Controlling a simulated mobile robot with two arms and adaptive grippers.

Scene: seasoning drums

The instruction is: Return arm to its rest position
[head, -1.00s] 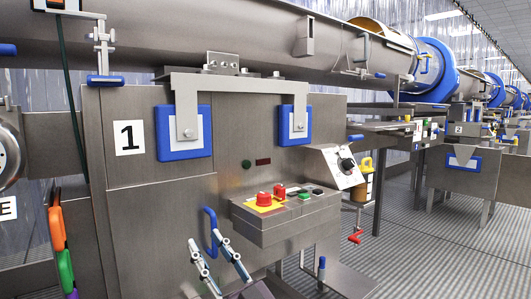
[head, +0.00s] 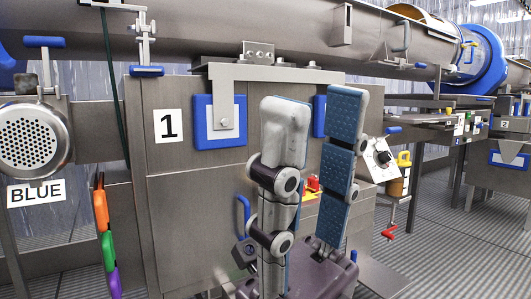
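My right gripper (head: 308,130) stands large and upright in the middle of the head view. Its two blue-padded fingers point up and are spread apart, with nothing between them. It is in front of the steel cabinet of drum 1 (head: 185,225) and hides most of the control box with the red button (head: 313,183). I cannot tell how far the fingers are from the cabinet. My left gripper is not in the picture.
A long steel drum (head: 230,35) runs across the top. A round motor cover (head: 30,140) and a BLUE sign (head: 36,192) are at left. Coloured handles (head: 106,235) hang beside the cabinet. Grated floor (head: 450,250) is clear at right.

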